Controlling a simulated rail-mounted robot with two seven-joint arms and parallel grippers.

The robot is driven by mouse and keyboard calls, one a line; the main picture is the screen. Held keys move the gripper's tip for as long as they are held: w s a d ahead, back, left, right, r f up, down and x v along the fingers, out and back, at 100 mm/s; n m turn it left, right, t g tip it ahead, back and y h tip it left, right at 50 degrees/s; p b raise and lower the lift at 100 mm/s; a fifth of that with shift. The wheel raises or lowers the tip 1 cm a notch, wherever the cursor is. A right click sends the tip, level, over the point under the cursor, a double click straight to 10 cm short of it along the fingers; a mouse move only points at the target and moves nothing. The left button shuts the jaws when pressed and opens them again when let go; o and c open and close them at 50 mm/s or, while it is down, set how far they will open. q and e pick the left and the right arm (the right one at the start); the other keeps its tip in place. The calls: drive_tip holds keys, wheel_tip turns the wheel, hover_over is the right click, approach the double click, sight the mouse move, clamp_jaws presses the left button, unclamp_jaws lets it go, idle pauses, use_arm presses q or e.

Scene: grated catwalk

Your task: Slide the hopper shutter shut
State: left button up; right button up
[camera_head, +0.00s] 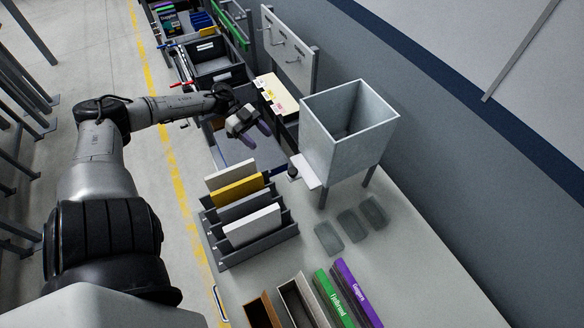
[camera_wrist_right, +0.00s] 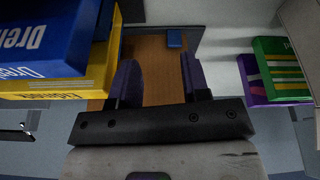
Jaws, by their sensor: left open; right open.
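The hopper (camera_head: 345,140) is a grey, open-topped box on legs, standing right of centre on the bench in the head view. The shutter (camera_head: 305,171) is a pale flat plate sticking out at the left from under the hopper, with a small dark knob (camera_head: 292,172) at its outer end. My left gripper (camera_head: 257,137) is open and empty, above and to the left of the shutter, apart from it. My right gripper (camera_wrist_right: 160,82) shows only in the right wrist view, open, with nothing between its fingers. The hopper does not show there.
A grey rack (camera_head: 250,252) with upright white, yellow and grey panels stands in front of the shutter. Several translucent trays (camera_head: 351,225) lie right of it. Green (camera_head: 334,297) and purple (camera_head: 357,293) binders are at the front. A wall runs along the right.

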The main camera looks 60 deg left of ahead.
sight(290, 169)
use_arm(q)
drive_tip(key=b+x, duration=0.1)
drive_tip(key=x, duration=1.2)
drive_tip(key=shift+r, duration=0.1)
